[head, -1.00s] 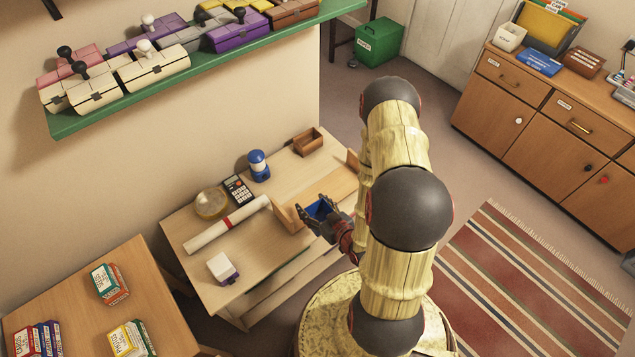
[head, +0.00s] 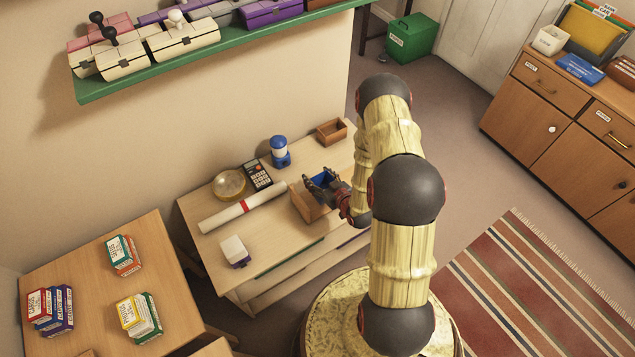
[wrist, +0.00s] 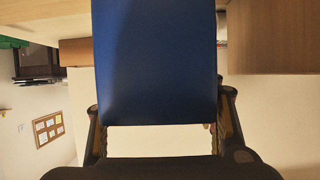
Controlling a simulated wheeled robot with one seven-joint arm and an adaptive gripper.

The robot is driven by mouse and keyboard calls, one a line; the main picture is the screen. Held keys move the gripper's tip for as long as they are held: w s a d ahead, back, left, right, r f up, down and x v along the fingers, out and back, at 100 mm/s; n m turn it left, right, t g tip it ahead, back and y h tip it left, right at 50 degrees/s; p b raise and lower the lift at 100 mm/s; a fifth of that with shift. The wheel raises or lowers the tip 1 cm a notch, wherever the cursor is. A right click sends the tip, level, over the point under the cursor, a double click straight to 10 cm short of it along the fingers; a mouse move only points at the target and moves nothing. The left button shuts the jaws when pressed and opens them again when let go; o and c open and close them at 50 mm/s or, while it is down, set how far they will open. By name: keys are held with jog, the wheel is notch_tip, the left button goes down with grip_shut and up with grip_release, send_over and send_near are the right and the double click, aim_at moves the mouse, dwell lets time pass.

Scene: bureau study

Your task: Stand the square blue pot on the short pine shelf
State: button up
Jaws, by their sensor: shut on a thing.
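My gripper (head: 322,184) is shut on the square blue pot (head: 321,181) above the desk. In the wrist view the pot (wrist: 155,62) fills the upper middle, between the fingers. The short pine shelf (head: 309,207) appears to be the low wooden piece on the desk just below my gripper. My gripper and arm hide much of it. I cannot tell whether the pot touches the shelf.
On the desk (head: 213,252) are a white roll (head: 240,215), a calculator (head: 258,175), a blue-and-white jar (head: 280,151), a round amber dish (head: 229,184), a white-and-purple block (head: 234,251) and a wooden box (head: 331,131). A green wall shelf (head: 150,75) holds several cases.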

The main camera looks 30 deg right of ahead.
aim_at(319, 182)
jog(key=shift+w+d+f, duration=0.1)
jog(key=shift+w+f, duration=0.25)
jog(key=shift+f, duration=0.15)
jog(key=shift+f+b, duration=0.5)
jog(key=shift+f, duration=0.9)
jog(key=shift+f, duration=0.15)
jog(key=o, duration=1.2)
